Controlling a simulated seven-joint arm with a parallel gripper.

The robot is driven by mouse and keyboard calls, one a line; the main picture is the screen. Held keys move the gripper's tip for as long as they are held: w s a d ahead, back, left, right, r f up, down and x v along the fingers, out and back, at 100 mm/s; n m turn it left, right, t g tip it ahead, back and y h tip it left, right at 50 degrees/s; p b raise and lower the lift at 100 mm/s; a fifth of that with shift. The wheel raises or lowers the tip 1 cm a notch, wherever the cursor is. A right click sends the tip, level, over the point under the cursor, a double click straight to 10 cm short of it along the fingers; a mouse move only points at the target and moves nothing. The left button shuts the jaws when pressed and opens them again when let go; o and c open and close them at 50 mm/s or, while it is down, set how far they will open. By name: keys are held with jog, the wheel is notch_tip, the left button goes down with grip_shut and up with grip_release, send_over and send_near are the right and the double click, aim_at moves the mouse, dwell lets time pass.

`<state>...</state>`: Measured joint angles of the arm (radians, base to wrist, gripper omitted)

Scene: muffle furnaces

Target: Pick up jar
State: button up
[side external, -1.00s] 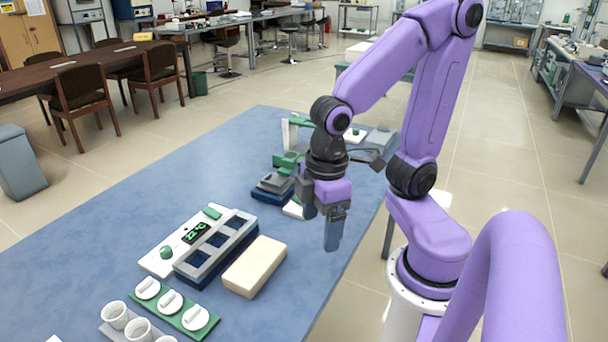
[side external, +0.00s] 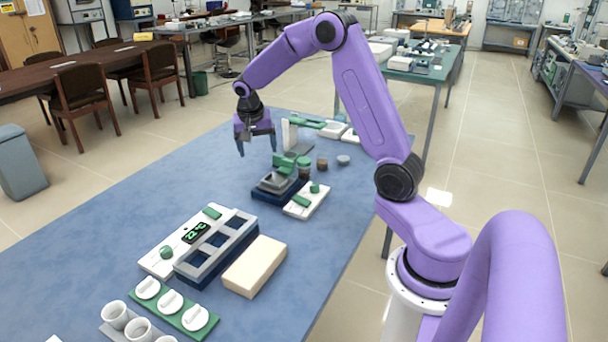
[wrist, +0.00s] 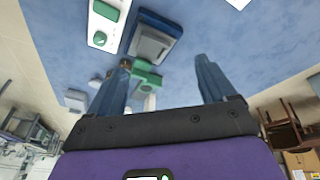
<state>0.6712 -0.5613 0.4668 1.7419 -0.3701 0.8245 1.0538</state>
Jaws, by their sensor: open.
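Small jar-like containers stand at the far right of the blue table in the side view: a dark one (side external: 304,168), a brown one (side external: 322,164) and a grey one (side external: 343,160). I cannot tell which is the task's jar. My gripper (side external: 257,150) is open and empty, pointing down above the table, to the left of these containers and apart from them. In the wrist view, my gripper (wrist: 163,65) shows two spread fingers with nothing held between them. The left finger partly covers a small brown object there.
A navy-and-grey press-like device (side external: 278,184) with a green part stands near the gripper, beside a white control box (side external: 307,201). A white post with a green arm (side external: 310,122) stands behind. A rack (side external: 217,247), a beige block (side external: 255,266) and crucibles (side external: 115,315) are nearer. The table's left is clear.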

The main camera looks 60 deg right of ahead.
jog(key=d+f+m, duration=0.2)
jog(key=d+m, duration=0.2)
jog(key=d, duration=0.5)
jog(key=m+g+h, duration=0.1)
jog(key=m, duration=0.2)
send_near(302, 161)
jog(key=x, duration=0.8)
jog(key=shift+d+f, duration=0.15)
jog(key=shift+f, duration=0.15)
jog(key=shift+x, duration=2.65)
jog(key=shift+s+d, duration=0.15)
jog(key=c, duration=1.1)
jog(key=shift+r, duration=0.1)
